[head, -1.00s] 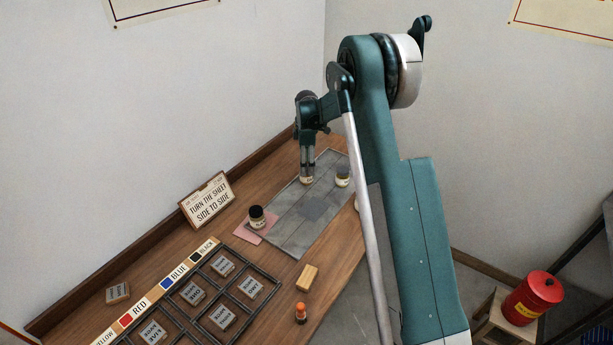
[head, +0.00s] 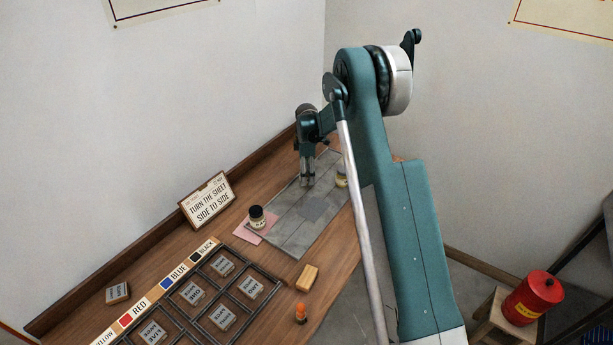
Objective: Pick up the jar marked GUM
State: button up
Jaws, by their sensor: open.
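Jar labels are too small to read, so I cannot tell which jar is marked GUM. A jar with a dark lid (head: 257,217) stands upright by the pink paper, at the near left edge of the grey slab (head: 290,232). A jar with a pale yellowish body (head: 341,178) stands at the right of the slab, partly hidden by my arm. My gripper (head: 307,184) is open and points down over the far part of the slab, between and beyond these jars. Whether anything stands between its fingers is hidden.
A framed rack (head: 236,264) with several grey labelled blocks fills the near bench. A sign (head: 207,200) leans by the back ledge. A wooden block (head: 307,277) and a small orange-topped bottle (head: 301,313) lie near the right edge. A red can (head: 533,297) sits on a stool.

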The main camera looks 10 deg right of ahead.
jog(key=shift+c, duration=0.2)
dwell(0.4)
jog(key=c, duration=1.1)
jog(key=shift+o, duration=0.2)
jog(key=shift+r, duration=4.95)
